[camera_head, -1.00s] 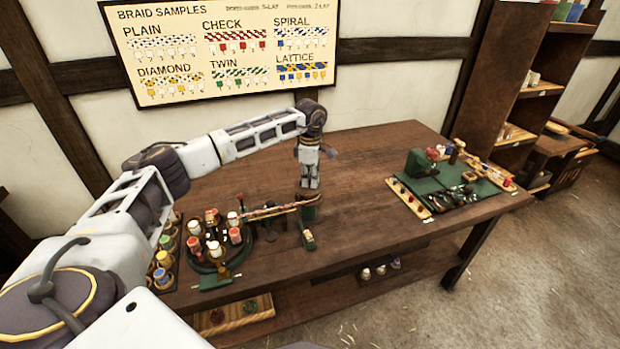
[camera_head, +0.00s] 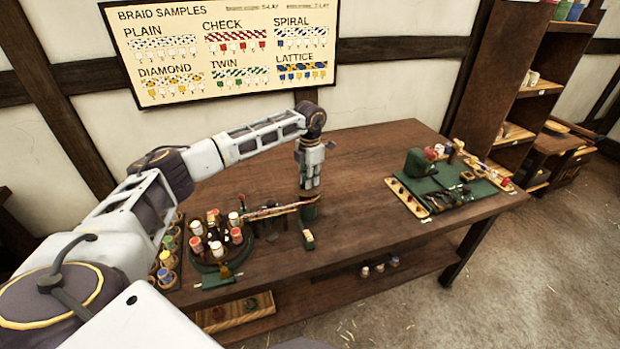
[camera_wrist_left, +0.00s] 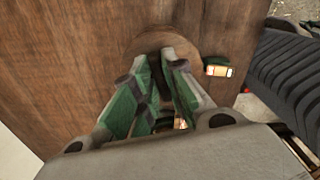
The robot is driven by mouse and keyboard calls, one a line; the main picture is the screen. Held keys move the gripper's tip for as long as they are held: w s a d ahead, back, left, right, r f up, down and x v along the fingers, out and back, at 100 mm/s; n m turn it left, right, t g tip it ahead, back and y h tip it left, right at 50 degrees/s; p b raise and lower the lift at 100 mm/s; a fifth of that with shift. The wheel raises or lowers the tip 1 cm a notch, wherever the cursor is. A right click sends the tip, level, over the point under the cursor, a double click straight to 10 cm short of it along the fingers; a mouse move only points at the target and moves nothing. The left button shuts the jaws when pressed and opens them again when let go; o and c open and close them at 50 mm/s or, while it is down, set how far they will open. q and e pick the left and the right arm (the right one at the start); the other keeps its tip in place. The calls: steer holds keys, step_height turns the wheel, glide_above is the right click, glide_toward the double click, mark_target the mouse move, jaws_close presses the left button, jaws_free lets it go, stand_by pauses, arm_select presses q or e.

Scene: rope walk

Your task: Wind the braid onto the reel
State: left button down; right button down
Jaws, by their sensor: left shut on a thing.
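My left gripper (camera_head: 309,190) points straight down over the table and is shut at the top of the small upright reel (camera_head: 308,213). In the left wrist view the fingers (camera_wrist_left: 162,58) close in front of a round brown wooden disc, which looks like the reel's top. The exact part between the fingertips is hidden. The thin multicoloured braid (camera_head: 275,210) runs from the round braiding stand (camera_head: 205,266), with its red, white and dark bobbins, across to the reel just below my fingers. My right gripper is not in view.
A small green block with a pale label (camera_head: 308,240) sits in front of the reel. Coloured spools (camera_head: 165,278) line the table's left end. A green mat (camera_head: 455,188) with tools lies at the right.

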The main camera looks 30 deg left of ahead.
arm_select(q)
steer(key=shift+a+r+n+p, duration=0.1)
steer(key=shift+n+p, duration=0.2)
steer(key=shift+n, duration=0.9)
steer(key=n+p, duration=0.1)
steer(key=n, duration=0.4)
steer(key=shift+a, duration=0.15)
steer(key=shift+n, duration=0.7)
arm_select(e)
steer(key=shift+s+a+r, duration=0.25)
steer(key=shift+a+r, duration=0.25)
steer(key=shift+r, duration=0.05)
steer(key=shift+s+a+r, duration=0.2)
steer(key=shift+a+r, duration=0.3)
arm_select(q)
steer(key=c, duration=1.5)
jaws_free()
steer(key=shift+o, duration=0.2)
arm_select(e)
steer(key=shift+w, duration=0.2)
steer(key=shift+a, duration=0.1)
arm_select(q)
steer(key=shift+r, duration=0.1)
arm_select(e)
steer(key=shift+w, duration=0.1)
